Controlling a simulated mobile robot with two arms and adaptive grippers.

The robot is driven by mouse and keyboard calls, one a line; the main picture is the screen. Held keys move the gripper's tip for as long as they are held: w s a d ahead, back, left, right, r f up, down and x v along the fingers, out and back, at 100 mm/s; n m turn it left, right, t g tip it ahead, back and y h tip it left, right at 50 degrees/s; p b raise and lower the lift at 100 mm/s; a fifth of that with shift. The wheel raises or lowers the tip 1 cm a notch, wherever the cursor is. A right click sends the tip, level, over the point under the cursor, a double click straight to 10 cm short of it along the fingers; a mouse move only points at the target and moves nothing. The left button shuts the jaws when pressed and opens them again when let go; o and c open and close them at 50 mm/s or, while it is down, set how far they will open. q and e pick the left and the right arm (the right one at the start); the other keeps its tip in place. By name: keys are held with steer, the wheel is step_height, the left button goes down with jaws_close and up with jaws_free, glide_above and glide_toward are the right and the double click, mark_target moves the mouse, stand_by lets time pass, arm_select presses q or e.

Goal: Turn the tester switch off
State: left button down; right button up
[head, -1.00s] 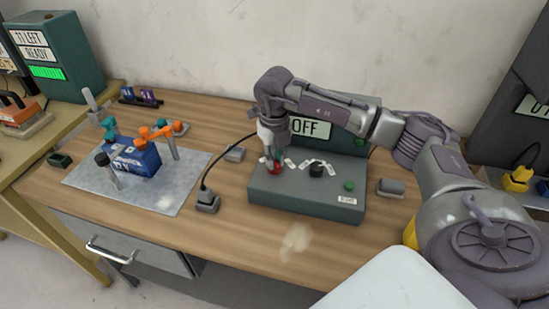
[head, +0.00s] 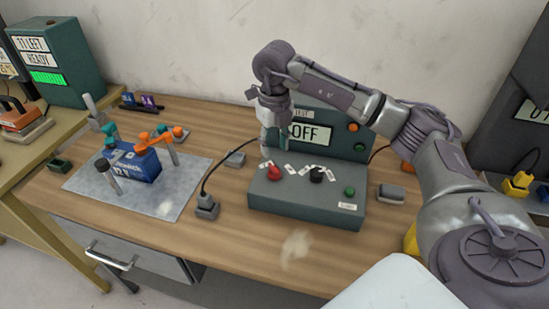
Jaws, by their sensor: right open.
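The tester (head: 307,209) is a dark green box with an upright back panel, standing on the wooden bench. Its display (head: 305,134) reads OFF. A red knob (head: 274,173) sits at the left of its sloped top, with small white labels beside it. A black knob (head: 316,175) is in the middle and a green button (head: 349,191) is at the right. My right gripper (head: 267,148) is open and empty, pointing down above and behind the red knob, apart from it. My left gripper is not in view.
A blue battery (head: 138,165) stands on a grey mat (head: 130,200) among clamps with orange and teal parts. A black cable runs to a grey plug (head: 206,207) left of the tester. A grey block (head: 390,193) lies to its right. The bench front is clear.

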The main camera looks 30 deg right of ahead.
mark_target(275, 166)
step_height(275, 166, up, 5)
steer(key=shift+r, duration=0.1)
stand_by(0.7)
